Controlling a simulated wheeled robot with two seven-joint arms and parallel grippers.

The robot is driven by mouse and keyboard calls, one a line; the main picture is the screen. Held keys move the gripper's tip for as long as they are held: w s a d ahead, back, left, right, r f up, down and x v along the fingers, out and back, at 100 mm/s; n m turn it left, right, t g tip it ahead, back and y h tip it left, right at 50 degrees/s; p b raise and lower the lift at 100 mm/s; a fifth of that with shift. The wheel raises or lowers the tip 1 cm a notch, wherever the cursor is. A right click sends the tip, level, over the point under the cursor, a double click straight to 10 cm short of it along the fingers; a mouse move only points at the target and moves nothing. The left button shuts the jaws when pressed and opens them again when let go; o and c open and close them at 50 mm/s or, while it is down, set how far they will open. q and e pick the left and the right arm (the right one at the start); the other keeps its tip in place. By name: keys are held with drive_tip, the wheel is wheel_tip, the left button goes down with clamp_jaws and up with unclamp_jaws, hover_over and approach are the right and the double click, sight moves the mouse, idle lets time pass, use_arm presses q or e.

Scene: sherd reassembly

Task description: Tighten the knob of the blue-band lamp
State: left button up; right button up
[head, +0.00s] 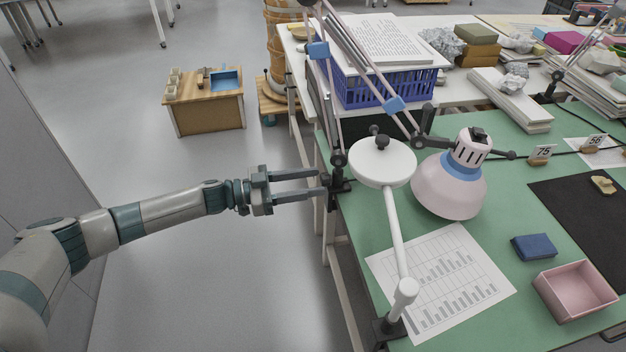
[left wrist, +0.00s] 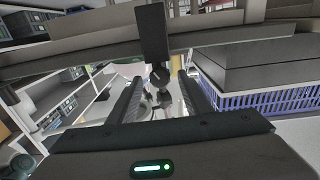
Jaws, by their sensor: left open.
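The blue-band lamp has a pink shade (head: 450,190) with a blue band, and blue pieces (head: 393,104) on its thin grey arms. Its dark base clamp (head: 337,183) grips the left edge of the green table. In the left wrist view the dark clamp (left wrist: 152,35) comes down over the table edge, with a small dark knob-like part (left wrist: 160,76) below it. My left gripper (head: 322,183) is open, its fingers pointing right at the clamp. In the left wrist view the gripper (left wrist: 162,88) has that part showing between its fingers; I cannot tell whether they touch it.
A white round-headed lamp (head: 382,162) stands close to the right, clamped at the front edge. A blue basket (head: 385,88) is behind. Printed paper (head: 455,285), a pink box (head: 577,291) and a blue block (head: 534,247) lie on the green table (head: 500,230).

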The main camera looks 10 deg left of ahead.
use_arm(q)
drive_tip(key=shift+w+d, duration=0.2)
drive_tip(key=shift+d, duration=0.3)
use_arm(e)
drive_tip(key=shift+s+f, duration=0.1)
drive_tip(key=shift+f, duration=0.05)
use_arm(q)
drive_tip(key=shift+c, duration=0.7)
drive_tip(key=c, duration=0.9)
drive_tip(key=shift+m, duration=1.5)
drive_tip(key=o, duration=1)
drive_tip(key=shift+o, duration=0.2)
use_arm(e)
drive_tip(key=shift+r, duration=0.35)
use_arm(q)
drive_tip(key=shift+a, duration=0.1)
